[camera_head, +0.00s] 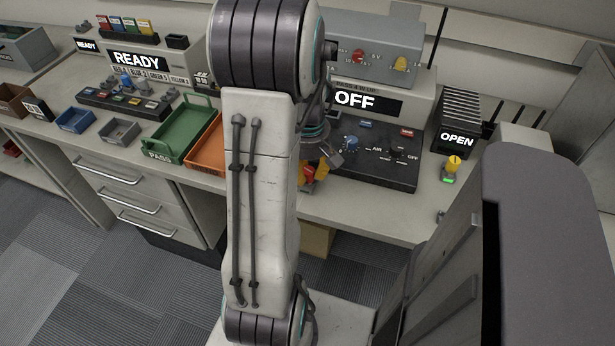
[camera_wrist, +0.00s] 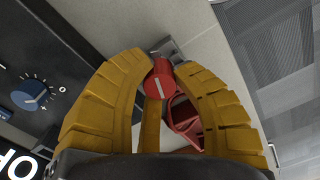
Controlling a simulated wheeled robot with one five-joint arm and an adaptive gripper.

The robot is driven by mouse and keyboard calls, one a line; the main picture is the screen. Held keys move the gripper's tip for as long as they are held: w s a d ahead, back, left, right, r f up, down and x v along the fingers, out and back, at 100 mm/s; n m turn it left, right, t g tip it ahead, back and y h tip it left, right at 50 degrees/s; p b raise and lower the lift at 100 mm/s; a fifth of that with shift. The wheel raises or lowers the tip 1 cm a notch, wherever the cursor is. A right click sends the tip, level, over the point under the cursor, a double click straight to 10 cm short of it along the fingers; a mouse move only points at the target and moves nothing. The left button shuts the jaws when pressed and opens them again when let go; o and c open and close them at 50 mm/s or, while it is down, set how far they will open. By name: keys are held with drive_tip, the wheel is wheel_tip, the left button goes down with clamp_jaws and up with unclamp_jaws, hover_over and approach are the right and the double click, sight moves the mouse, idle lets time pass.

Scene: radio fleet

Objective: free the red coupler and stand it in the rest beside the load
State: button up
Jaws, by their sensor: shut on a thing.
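My gripper (camera_head: 312,178) is low in front of the bench instrument. In the wrist view its yellow fingers (camera_wrist: 158,95) are shut on the red coupler (camera_wrist: 140,92), a round red piece with a white line on its end. A metal piece (camera_wrist: 165,50) lies right behind it; I cannot tell whether they are joined. In the head view the coupler is a small red patch (camera_head: 309,172), partly hidden by the fingers. The black finned load (camera_head: 468,112) shows OPEN. In front of it a yellow-topped piece (camera_head: 453,166) stands above a green light; I cannot make out an empty rest.
The instrument (camera_head: 370,155) shows OFF and has a blue knob. A grey box (camera_head: 375,40) with a red and a yellow knob sits above it. Green (camera_head: 184,128) and orange (camera_head: 208,148) trays lie left of my arm. My arm hides part of the bench.

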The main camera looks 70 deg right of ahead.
drive_tip(key=shift+a+f, duration=0.1)
drive_tip(key=n, duration=0.4)
idle(0.3)
drive_tip(key=o, duration=1)
drive_tip(key=shift+r, duration=0.2)
drive_tip(key=shift+r+p, duration=2.45)
drive_tip(key=shift+r, duration=0.45)
